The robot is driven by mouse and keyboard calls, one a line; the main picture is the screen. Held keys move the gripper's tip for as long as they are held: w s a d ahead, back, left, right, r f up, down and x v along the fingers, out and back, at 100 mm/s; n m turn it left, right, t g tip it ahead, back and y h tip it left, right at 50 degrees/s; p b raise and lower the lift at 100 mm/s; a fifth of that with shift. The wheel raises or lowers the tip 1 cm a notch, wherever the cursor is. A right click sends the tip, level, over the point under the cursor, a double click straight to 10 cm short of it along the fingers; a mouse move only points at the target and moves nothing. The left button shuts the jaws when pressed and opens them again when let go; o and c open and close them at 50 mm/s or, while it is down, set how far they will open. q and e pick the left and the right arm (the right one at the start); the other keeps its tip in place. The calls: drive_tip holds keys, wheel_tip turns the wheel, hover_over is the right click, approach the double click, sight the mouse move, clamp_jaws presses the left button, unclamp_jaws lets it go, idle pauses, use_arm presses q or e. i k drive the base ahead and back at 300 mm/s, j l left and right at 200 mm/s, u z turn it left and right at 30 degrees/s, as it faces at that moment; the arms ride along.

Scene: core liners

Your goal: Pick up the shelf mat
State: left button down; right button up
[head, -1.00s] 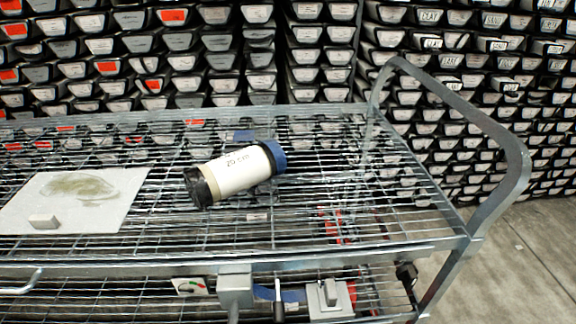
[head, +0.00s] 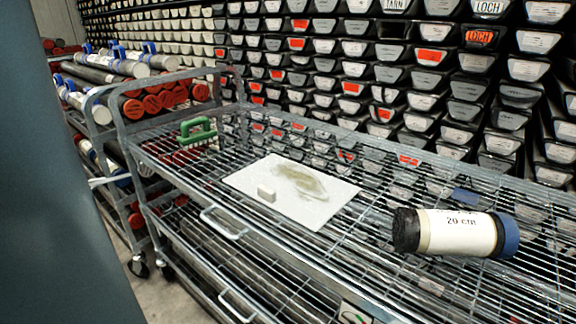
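A pale grey-white flat sheet, which looks like the shelf mat (head: 316,212), lies flat on the top wire shelf of the trolley in the head view. It has an olive-brown smear on its far half. Neither gripper shows in the head view, so nothing is seen touching the mat.
A core liner (head: 458,232) with a white label lies on the shelf right of the mat. A green-handled object (head: 197,131) stands at the shelf's left end. Another cart (head: 98,112) of tubes is at left. Labelled trays (head: 390,60) fill the back wall.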

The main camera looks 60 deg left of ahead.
sight(305, 196)
drive_tip(key=u, duration=1.8)
drive_tip(key=k+j+u, duration=0.15)
drive_tip(key=u, duration=0.15)
drive_tip(key=k+j+u, duration=0.3)
